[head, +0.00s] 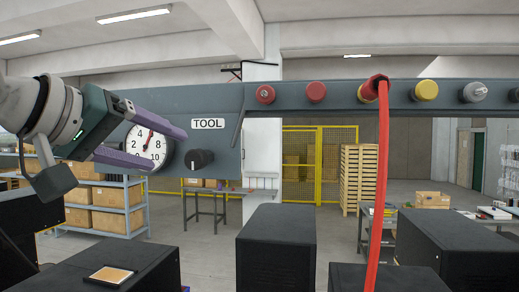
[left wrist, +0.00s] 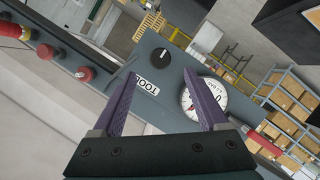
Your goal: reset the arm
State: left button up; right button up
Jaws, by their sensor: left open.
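My left gripper (head: 168,149) is at the left of the head view, its two purple fingers spread apart and pointing right at the grey panel bar (head: 226,101). A round white gauge (head: 140,147) shows between and behind the fingers. In the left wrist view the open fingers (left wrist: 162,77) have nothing between them but the view of the panel, with the TOOL label (left wrist: 146,86) and the gauge (left wrist: 207,101) beyond. I cannot tell how far the tips are from the panel. My right gripper is in neither view.
A black knob (head: 199,159) sits right of the gauge. Red, yellow and grey fittings line the bar, and a red hose (head: 383,190) hangs from one. Black boxes (head: 277,248) stand below. Shelves with cartons (head: 118,197) and a yellow fence (head: 319,160) are farther back.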

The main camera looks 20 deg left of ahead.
pick_arm(q)
jog(key=s+d+f+m+g, duration=0.2)
jog(key=s+d+f+g, duration=0.15)
jog(key=f, duration=0.55)
jog(key=s+d+f+m+g, duration=0.25)
jog(key=s+f, duration=0.25)
jog(key=f, duration=0.4)
jog(key=s+d+f+m+g, duration=0.2)
jog(key=s+d+f, duration=0.2)
jog(key=s, duration=0.3)
jog(key=s+d+f+m+g, duration=0.2)
jog(key=s+d+f+m, duration=0.1)
jog(key=s+f, duration=0.3)
jog(key=shift+s+d+f+g, duration=0.15)
jog(key=shift+s+d+g, duration=0.25)
jog(key=shift+s, duration=0.8)
jog(key=shift+m, duration=0.25)
